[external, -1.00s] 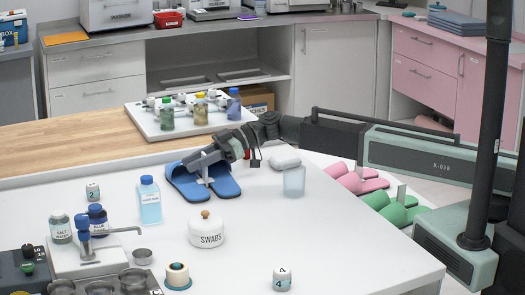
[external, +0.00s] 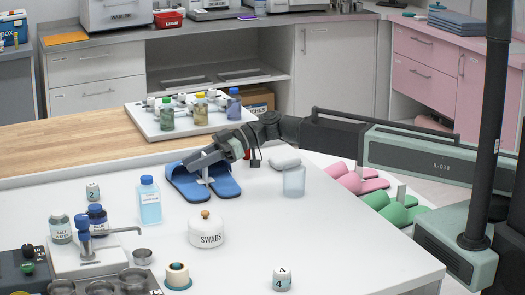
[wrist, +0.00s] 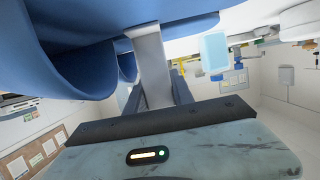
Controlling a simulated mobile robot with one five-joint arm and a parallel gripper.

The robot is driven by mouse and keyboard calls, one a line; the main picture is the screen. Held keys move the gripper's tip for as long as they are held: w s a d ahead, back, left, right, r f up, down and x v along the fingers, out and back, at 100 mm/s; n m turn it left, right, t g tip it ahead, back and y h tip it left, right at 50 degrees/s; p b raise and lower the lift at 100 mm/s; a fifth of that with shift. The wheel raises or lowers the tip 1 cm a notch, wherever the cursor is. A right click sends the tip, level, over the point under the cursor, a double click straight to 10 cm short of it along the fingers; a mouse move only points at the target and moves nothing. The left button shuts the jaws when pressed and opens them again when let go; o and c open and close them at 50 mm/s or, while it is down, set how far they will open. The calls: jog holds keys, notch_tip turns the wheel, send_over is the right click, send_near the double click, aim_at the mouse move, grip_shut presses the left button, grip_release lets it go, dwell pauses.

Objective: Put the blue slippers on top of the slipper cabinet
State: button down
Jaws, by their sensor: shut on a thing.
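The blue slippers (external: 227,187) are a pair on the white table, joined by a pale upright clip between them. My gripper (external: 205,172) is over the pair from the right and is shut on the slippers at the pale clip. In the wrist view the blue slippers (wrist: 75,68) fill the upper left, with the pale clip (wrist: 150,62) reaching down between my fingers. Whether the soles touch the table I cannot tell. Pink slippers (external: 362,180) and green slippers (external: 398,210) stand on a low white surface beside the table's right edge, perhaps the slipper cabinet, mostly hidden.
A clear tumbler (external: 294,181) and a white rounded object (external: 285,160) stand right of the slippers. A blue-capped bottle (external: 149,202) is to their left and a swabs jar (external: 206,230) is in front. A tray with jars (external: 180,136) lies behind. The table's front right is mostly clear.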

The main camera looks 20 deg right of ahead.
dwell(0.7)
notch_tip(320, 180, up, 13)
jog(key=p, duration=1.3)
notch_tip(320, 180, down, 13)
jog(key=b, duration=1.3)
jog(key=shift+r, duration=0.2)
jog(key=shift+f, duration=0.15)
jog(key=c, duration=1.1)
grip_release()
